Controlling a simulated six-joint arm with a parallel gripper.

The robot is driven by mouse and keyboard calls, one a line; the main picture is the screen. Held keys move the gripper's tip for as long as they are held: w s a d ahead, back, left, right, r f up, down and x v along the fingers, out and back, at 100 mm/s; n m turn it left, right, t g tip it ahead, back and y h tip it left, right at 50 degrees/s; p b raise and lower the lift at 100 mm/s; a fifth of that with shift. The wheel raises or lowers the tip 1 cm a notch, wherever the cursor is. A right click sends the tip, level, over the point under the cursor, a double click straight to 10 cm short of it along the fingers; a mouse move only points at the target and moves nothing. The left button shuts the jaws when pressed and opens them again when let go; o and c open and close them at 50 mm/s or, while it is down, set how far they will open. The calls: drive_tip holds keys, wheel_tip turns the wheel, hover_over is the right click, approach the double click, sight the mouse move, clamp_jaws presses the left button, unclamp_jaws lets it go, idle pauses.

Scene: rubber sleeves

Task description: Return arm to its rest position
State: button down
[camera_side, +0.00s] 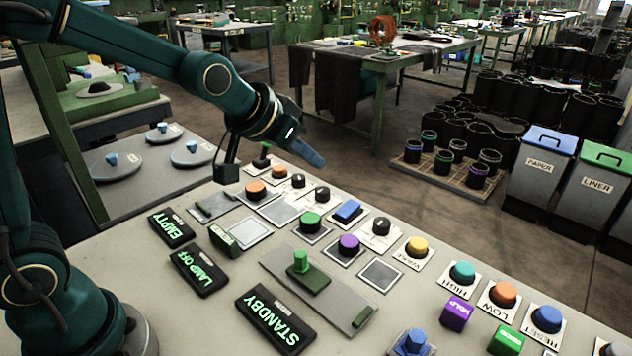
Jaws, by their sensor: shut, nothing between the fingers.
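My gripper (308,152) is at the end of my dark teal arm, which reaches in from the left. Its bluish fingers are together, with nothing seen between them. They point down and to the right, in the air over the far edge of the pale control table (140,290). The gripper appears apart from the buttons below it. The nearest in the picture are an orange button (279,172) and a black knob (298,181).
The table carries several buttons, a green-handled slider (301,262) and lit signs such as STANDBY (274,321). A blue-lidded bin (540,165) and a pallet (440,172) of black sleeves stand on the floor at right. Open floor lies behind the table.

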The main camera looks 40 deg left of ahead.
drive_tip(key=v, duration=0.5)
drive_tip(key=s+f+g, duration=0.1)
drive_tip(key=s+f, duration=0.1)
drive_tip(key=s, duration=0.6)
drive_tip(key=s+f+g, duration=0.2)
drive_tip(key=s, duration=0.7)
drive_tip(key=shift+s, duration=0.2)
